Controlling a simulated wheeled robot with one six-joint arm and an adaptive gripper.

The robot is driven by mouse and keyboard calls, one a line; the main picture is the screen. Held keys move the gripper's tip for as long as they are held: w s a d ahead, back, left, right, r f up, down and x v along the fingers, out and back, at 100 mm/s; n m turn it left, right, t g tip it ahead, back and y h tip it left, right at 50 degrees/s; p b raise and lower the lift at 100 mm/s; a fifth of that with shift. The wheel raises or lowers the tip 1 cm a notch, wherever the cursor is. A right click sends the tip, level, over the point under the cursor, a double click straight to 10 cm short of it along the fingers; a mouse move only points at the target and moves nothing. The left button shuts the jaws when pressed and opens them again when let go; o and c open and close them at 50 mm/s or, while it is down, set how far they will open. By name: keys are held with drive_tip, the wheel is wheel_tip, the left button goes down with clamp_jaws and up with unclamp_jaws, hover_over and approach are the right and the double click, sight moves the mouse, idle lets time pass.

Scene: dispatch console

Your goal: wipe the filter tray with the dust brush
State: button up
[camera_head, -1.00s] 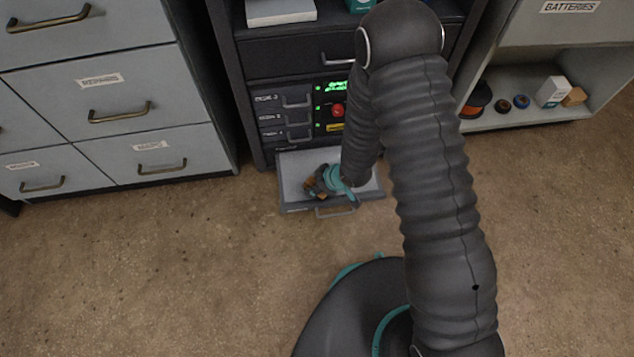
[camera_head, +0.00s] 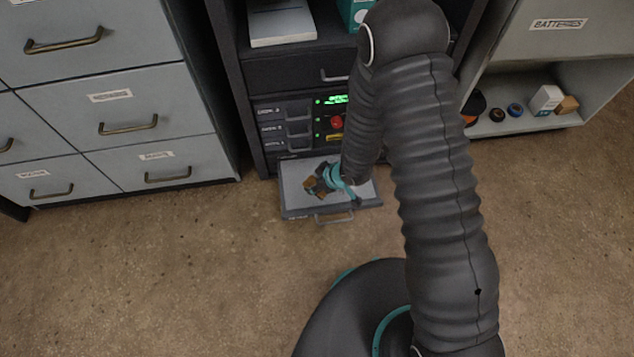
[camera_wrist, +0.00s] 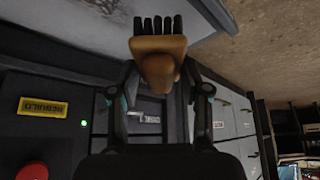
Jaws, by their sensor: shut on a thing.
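The filter tray (camera_head: 296,203) is a pulled-out, shallow grey drawer with a pale inside and a front handle, low on the dark console. My gripper (camera_head: 322,183) is over the tray and shut on the dust brush (camera_head: 311,186), which has a brown wooden body. In the wrist view the brush (camera_wrist: 158,62) sits between the two fingers of my gripper (camera_wrist: 160,90), its dark bristles pointing at the pale tray surface (camera_wrist: 130,14). The bristles look at or close to that surface; I cannot tell if they touch.
The console (camera_head: 290,73) has drawer modules, a red button (camera_head: 337,122) and green lights above the tray. A grey drawer cabinet (camera_head: 112,95) stands at the left. An open shelf (camera_head: 530,122) at the right holds small items. The floor in front is clear.

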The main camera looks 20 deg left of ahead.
sight(314, 179)
drive_tip(key=shift+r+p, duration=1.25)
drive_tip(key=shift+r, duration=0.3)
drive_tip(key=shift+f, duration=0.1)
drive_tip(key=shift+w, duration=0.1)
